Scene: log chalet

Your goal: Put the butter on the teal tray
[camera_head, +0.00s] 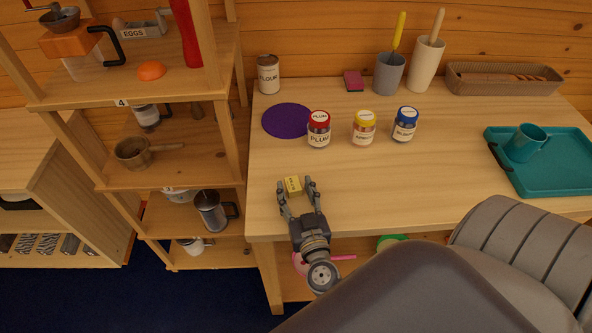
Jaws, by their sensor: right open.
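The butter (293,185) is a small yellow block on the wooden table near its front left edge. My right gripper (296,187) is open, with its two fingers on either side of the butter. I cannot tell whether the fingers touch it. The teal tray (555,183) lies at the right of the table and carries a teal mug (525,142). My left gripper is not in view.
Jars labelled plum (318,130), yellow-lidded (364,128) and blue-lidded (405,124) stand mid-table beside a purple mat (284,121). A flour tin (268,75), utensil holders (389,74) and a basket (503,79) line the back. The table's front middle is clear.

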